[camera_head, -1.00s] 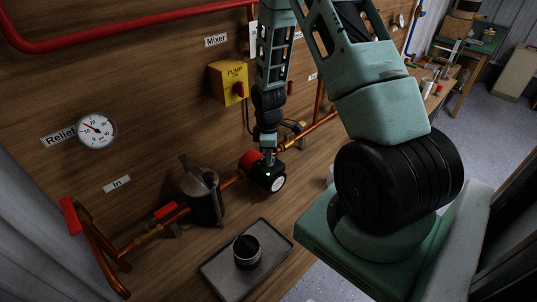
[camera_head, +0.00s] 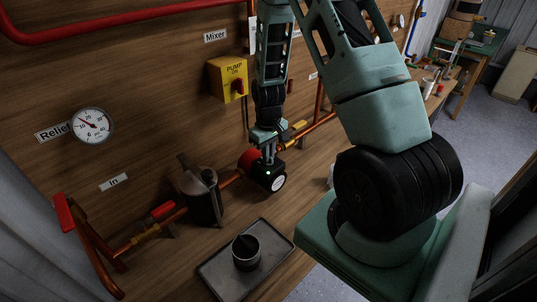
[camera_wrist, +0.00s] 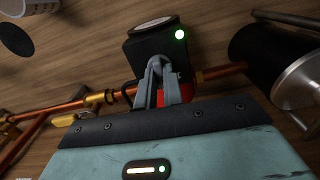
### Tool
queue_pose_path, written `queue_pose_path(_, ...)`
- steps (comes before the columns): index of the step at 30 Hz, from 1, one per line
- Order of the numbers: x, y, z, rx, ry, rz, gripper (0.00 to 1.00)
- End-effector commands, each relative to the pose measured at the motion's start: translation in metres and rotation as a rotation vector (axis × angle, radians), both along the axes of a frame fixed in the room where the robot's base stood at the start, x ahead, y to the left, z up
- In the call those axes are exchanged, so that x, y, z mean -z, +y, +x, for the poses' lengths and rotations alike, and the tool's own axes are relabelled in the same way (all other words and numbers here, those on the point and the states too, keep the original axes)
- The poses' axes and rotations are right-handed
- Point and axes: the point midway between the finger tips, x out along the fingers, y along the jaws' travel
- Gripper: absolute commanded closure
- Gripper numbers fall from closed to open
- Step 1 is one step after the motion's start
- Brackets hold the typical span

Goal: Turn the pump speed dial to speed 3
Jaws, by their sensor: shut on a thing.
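The pump is a red body (camera_head: 249,159) with a black box (camera_head: 264,181) on its front, set in the copper pipe line. The box carries a round pale face (camera_head: 278,184) and, in the wrist view, a small green light (camera_wrist: 180,34). My gripper (camera_head: 268,156) points down from above onto the box. In the wrist view its grey fingers (camera_wrist: 160,72) come close together against the black box (camera_wrist: 133,50), shut on the small speed dial there. The fingers hide the dial, so its setting cannot be read. The red body shows between the fingers (camera_wrist: 160,97).
A yellow PUMP switch box (camera_head: 228,78) is on the wooden wall. A metal canister (camera_head: 202,195) and a grey tray (camera_head: 217,275) with a dark cup (camera_head: 246,252) stand left of the pump. A relief gauge (camera_head: 92,125) is at left. Pipes run close by.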

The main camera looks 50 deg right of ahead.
Motion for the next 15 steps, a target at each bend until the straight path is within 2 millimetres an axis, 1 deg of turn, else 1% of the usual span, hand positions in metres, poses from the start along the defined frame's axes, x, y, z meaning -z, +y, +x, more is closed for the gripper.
queue_pose_path(15,-0.0004,-0.0002,0.0006,0.472,-0.002,-0.001,1.00)
